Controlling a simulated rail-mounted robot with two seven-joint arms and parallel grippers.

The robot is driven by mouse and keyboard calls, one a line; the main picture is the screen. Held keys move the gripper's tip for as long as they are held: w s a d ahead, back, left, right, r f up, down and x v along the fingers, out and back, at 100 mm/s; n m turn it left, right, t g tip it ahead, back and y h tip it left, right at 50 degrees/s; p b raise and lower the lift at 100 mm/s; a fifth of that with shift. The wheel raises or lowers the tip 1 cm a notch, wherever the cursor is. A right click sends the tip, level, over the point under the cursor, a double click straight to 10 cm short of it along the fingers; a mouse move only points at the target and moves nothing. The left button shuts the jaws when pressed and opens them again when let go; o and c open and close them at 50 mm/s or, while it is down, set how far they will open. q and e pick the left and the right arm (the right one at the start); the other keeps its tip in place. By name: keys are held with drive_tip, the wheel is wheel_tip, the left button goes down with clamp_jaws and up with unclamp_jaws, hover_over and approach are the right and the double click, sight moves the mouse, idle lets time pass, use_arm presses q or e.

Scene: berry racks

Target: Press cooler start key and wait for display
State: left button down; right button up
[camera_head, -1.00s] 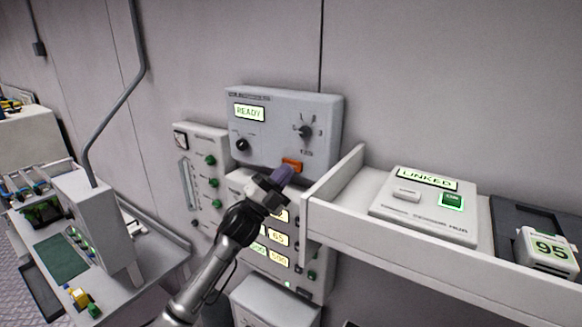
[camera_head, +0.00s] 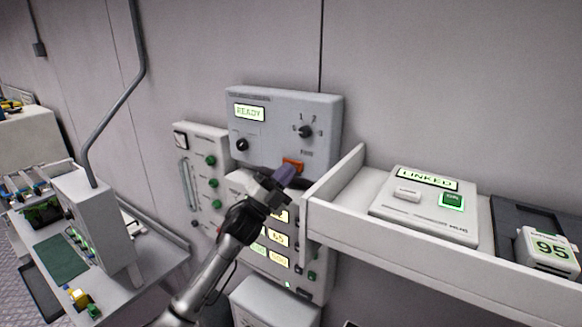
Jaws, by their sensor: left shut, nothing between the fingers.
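The grey wall-mounted control box (camera_head: 325,112) carries a lit display reading READY (camera_head: 249,112), a black knob (camera_head: 242,144), a dial marked 1 and 2 (camera_head: 305,132) and an orange key (camera_head: 292,165). My left gripper (camera_head: 286,175) is shut and empty, its tips at the lower edge of the orange key and hiding part of it. I cannot tell whether the tips touch the key. My right gripper is not in view.
A panel with green knobs (camera_head: 211,160) hangs to the left. Below, a unit with lit readouts (camera_head: 277,238) is partly behind my arm. The white shelf (camera_head: 333,214) on the right holds a LINKED hub (camera_head: 428,220) and a device showing 95 (camera_head: 550,247).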

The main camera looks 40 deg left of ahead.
use_arm(q)
drive_tip(key=shift+w, duration=0.2)
idle(0.3)
drive_tip(key=shift+s, duration=0.9)
drive_tip(key=shift+s+d+p, duration=0.15)
drive_tip(key=shift+s+p, duration=0.3)
drive_tip(key=shift+s, duration=2.05)
